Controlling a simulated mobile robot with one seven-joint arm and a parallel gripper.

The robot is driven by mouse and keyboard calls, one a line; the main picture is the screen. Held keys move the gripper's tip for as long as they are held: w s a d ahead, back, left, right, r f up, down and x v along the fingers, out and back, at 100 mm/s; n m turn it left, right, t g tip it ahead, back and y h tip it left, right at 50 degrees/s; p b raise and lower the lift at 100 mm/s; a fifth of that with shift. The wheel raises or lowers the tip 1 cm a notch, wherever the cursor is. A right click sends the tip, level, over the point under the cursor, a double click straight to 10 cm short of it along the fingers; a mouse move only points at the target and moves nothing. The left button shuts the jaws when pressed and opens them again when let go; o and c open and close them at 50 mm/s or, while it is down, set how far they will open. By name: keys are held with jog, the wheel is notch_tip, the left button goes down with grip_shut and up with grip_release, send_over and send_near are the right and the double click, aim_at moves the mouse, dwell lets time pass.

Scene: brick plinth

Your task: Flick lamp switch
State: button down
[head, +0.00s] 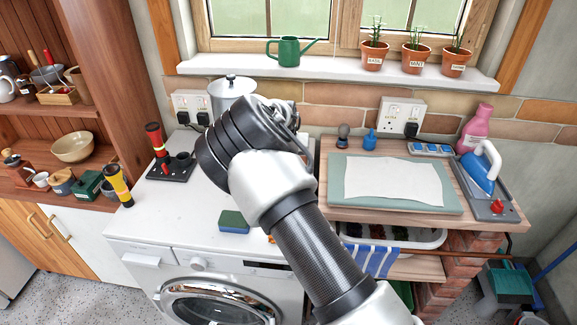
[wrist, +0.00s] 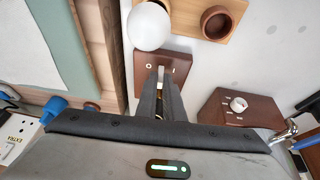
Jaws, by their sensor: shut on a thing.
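In the wrist view a brown switch box (wrist: 179,66) with O and I marks lies just past my fingers. A pale upright lever (wrist: 161,72) stands on it between the two marks. My gripper (wrist: 161,84) is at this lever, with its dark fingers closed together around it. A round white bulb (wrist: 149,25) sits just beyond the box, on a wooden base. In the head view my arm covers the gripper, the switch box and the bulb.
A brown box with a white knob (wrist: 239,104) stands to the right in the wrist view. A brown cup (wrist: 216,22) is beyond. In the head view a metal canister (head: 228,88) and a sponge (head: 233,222) share the white washing machine top (head: 165,222).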

jog(key=shift+d+f+y+b, duration=0.4)
jog(key=shift+y+b, duration=0.3)
jog(key=shift+b, duration=0.35)
jog(key=shift+d+r+m+b, duration=0.15)
jog(key=shift+m+b, duration=0.15)
jog(key=shift+b, duration=0.1)
jog(key=shift+r+y, duration=0.2)
jog(key=shift+y, duration=0.2)
jog(key=c, duration=1.9)
grip_release()
jog(key=shift+o, duration=0.2)
jog(key=shift+r, duration=0.1)
